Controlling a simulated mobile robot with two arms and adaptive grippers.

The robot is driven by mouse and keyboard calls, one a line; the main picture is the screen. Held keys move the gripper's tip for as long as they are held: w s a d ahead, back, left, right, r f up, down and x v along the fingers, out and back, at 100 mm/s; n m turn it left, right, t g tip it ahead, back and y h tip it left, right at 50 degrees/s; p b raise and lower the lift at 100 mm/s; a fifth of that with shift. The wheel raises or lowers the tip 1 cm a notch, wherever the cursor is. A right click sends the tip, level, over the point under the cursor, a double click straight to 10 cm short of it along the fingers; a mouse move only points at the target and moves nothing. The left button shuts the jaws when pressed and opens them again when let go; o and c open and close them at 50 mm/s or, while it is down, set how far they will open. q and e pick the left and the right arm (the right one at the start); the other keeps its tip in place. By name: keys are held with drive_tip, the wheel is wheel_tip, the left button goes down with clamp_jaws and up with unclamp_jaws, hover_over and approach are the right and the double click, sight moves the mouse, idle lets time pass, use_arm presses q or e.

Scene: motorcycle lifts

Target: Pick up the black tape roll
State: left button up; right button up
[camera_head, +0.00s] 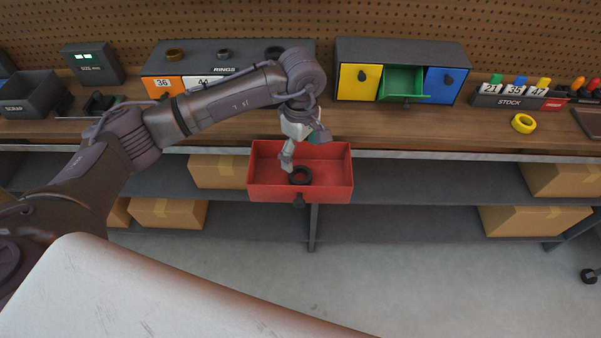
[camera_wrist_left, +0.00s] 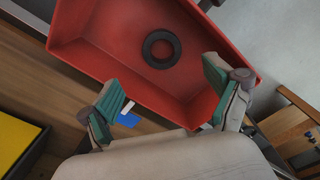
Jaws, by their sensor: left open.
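The black tape roll (camera_head: 300,175) lies flat on the floor of an open red drawer (camera_head: 325,190). In the left wrist view the roll (camera_wrist_left: 147,48) is a dark ring inside the red drawer (camera_wrist_left: 100,28), apart from the drawer walls. My left gripper (camera_head: 288,160) is over the drawer, close to the roll. In the left wrist view its two green-padded fingers (camera_wrist_left: 165,92) are spread wide, with nothing between them, and the roll lies beyond the fingertips. My right gripper is in neither view.
A yellow tape roll (camera_head: 523,123) lies on the bench at right. A cabinet with yellow, green and blue drawers (camera_head: 359,82) and a rings rack (camera_head: 228,62) stand behind. Cardboard boxes (camera_head: 168,213) sit on shelves below. The floor in front is clear.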

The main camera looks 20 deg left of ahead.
sight(302, 175)
use_arm(q)
wheel_tip(302, 175, down, 3)
drive_tip(key=shift+r, duration=0.2)
drive_tip(key=shift+s+d+f+p, duration=0.1)
drive_tip(key=shift+f+p, duration=0.2)
drive_tip(key=shift+p, duration=0.15)
drive_tip(key=f, duration=0.1)
drive_tip(key=f+p, duration=0.1)
drive_tip(key=f, duration=0.1)
drive_tip(key=shift+s+d+f, duration=0.1)
drive_tip(key=shift+s+f, duration=0.1)
drive_tip(key=shift+f, duration=0.55)
drive_tip(key=c, duration=1.2)
drive_tip(key=shift+w+r, duration=0.1)
